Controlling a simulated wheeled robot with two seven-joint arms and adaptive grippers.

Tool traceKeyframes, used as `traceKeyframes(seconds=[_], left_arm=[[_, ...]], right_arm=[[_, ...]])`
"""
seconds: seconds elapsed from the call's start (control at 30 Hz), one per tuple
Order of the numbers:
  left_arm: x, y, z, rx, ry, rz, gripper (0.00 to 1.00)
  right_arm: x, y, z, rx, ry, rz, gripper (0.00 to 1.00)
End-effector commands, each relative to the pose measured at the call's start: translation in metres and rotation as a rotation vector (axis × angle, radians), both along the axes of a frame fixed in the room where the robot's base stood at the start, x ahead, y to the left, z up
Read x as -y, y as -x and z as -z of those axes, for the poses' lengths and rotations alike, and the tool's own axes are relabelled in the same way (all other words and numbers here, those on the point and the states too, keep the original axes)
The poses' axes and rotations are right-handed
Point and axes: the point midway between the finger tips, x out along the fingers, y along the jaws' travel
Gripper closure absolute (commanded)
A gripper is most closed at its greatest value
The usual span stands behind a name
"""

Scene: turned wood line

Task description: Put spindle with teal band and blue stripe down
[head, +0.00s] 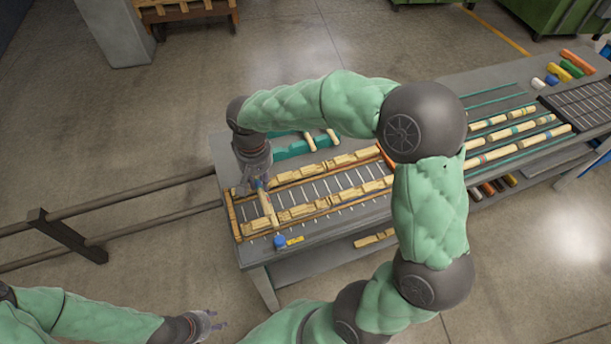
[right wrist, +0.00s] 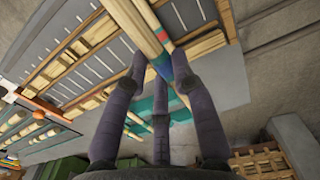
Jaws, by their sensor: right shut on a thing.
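My right gripper (head: 256,182) is over the left end of the slatted rack (head: 232,216) on the bench. It is shut on a pale wood spindle (head: 268,208), which hangs across the rack's left end; I cannot tell whether it touches the rack.
Two rows of blocky wood pieces (head: 330,203) lie along the rack. Teal holders with pale spindles (head: 310,141) stand behind it. A blue and yellow item (head: 281,241) lies at the bench's front edge. More banded spindles (head: 510,130) lie at the right. Rails (head: 140,188) extend left.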

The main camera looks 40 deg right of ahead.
Motion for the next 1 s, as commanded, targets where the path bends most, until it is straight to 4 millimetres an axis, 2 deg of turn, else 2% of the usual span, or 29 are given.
traceKeyframes(seconds=[0.17, 0.5, 0.7, 1.0], left_arm=[[0.000, 0.001, 0.007, -0.001, 0.000, -0.001, 0.60], [0.000, 0.001, 0.024, -0.002, 0.000, 0.000, 0.60], [0.000, 0.001, 0.034, -0.002, 0.000, 0.000, 0.60], [0.000, 0.001, 0.039, -0.002, 0.000, 0.000, 0.60]], right_arm=[[0.026, 0.005, 0.011, -0.003, -0.001, 0.013, 0.98], [0.095, 0.012, 0.047, -0.004, -0.001, 0.012, 0.98], [0.120, 0.015, 0.077, -0.003, -0.001, 0.010, 0.98], [0.134, 0.016, 0.093, -0.001, -0.001, 0.007, 0.98]])
